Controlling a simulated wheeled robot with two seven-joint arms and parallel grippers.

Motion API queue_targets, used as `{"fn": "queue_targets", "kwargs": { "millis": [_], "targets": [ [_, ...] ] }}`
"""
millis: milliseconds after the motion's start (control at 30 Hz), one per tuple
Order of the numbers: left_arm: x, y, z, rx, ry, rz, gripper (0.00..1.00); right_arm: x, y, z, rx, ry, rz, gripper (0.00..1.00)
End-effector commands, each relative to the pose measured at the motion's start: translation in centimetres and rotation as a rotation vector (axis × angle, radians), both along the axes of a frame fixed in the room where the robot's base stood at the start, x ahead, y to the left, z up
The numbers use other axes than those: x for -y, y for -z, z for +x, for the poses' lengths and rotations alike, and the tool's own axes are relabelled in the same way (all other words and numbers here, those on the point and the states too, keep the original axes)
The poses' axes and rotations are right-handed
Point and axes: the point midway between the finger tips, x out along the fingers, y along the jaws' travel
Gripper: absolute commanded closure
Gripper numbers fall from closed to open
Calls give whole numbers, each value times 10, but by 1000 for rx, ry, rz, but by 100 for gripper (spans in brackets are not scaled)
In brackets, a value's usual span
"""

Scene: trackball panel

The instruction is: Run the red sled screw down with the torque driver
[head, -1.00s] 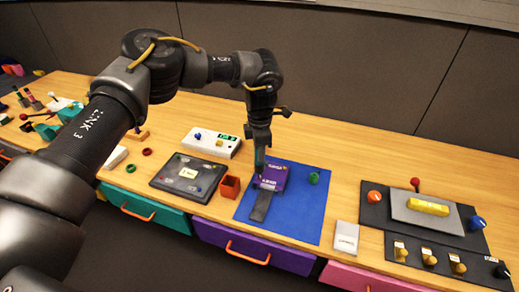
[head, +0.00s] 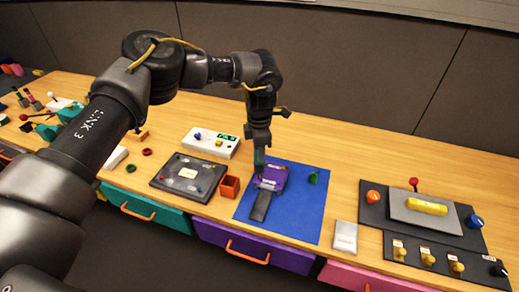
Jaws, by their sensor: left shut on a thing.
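The purple trackball panel (head: 275,177) lies on the blue mat (head: 303,222), with a dark grey strip (head: 260,207) running from its front. My left gripper (head: 259,151) is over the panel's left rear side and points down. It is shut on a slim teal tool, seemingly the torque driver (head: 259,158), held roughly upright. The tool's tip is at the panel's left edge in the picture; I cannot tell whether it touches. The red sled screw is too small or hidden to make out. My right gripper is not in view.
A green piece (head: 313,177) stands on the mat right of the panel. A red open box (head: 229,187) and a dark tray (head: 160,181) are to the left. A white box (head: 345,236) and a control board (head: 378,214) are to the right.

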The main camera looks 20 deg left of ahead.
Motion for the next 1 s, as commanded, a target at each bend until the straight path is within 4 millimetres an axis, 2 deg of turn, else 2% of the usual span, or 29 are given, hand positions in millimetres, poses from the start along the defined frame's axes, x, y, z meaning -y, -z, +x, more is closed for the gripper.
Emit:
{"fn": "queue_targets", "kwargs": {
  "millis": [1000],
  "targets": [
    [0, 6, 0, 0, 0, 0, 92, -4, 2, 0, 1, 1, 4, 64]
  ]
}}
